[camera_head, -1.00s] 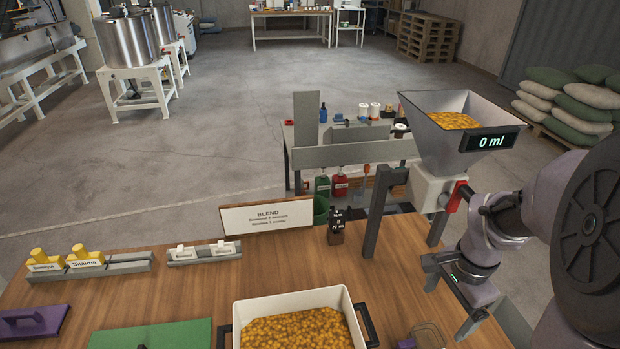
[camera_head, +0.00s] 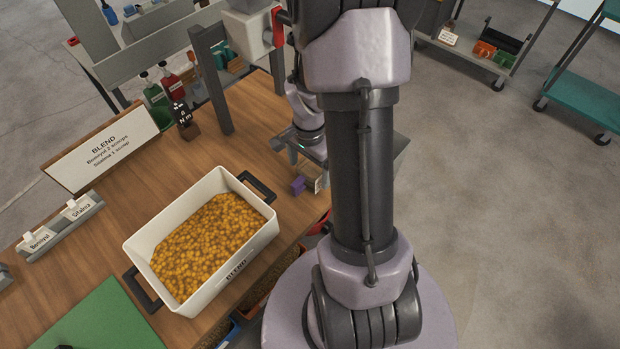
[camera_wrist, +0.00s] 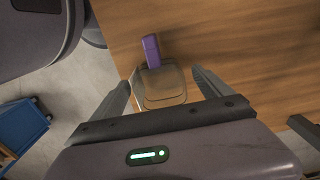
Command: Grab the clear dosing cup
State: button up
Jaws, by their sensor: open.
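The clear dosing cup (camera_wrist: 165,93) stands on the wooden table in the wrist view, see-through with a purple handle (camera_wrist: 151,50) pointing away from my gripper. In the head view the purple handle (camera_head: 298,185) shows beside my gripper, and most of the cup is hidden or hard to make out. My gripper (camera_wrist: 162,78) is open, with one finger on each side of the cup. Gaps show between the fingers and the cup walls. I cannot tell how high the fingers are relative to the cup's rim.
A white BLEND tub (camera_head: 250,262) full of orange-yellow pieces stands left of my gripper. A dark frame post (camera_head: 211,80) rises behind. The BLEND sign (camera_head: 103,148) stands at the table's back edge. In the wrist view, bare wood (camera_wrist: 255,60) lies right of the cup.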

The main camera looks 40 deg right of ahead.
aim_at(310, 175)
notch_tip(310, 175, down, 4)
jog(key=shift+d+r+b, duration=0.15)
jog(key=shift+r+b, duration=0.05)
jog(key=shift+b, duration=0.35)
jog(key=shift+r, duration=0.1)
jog(key=c, duration=1.5)
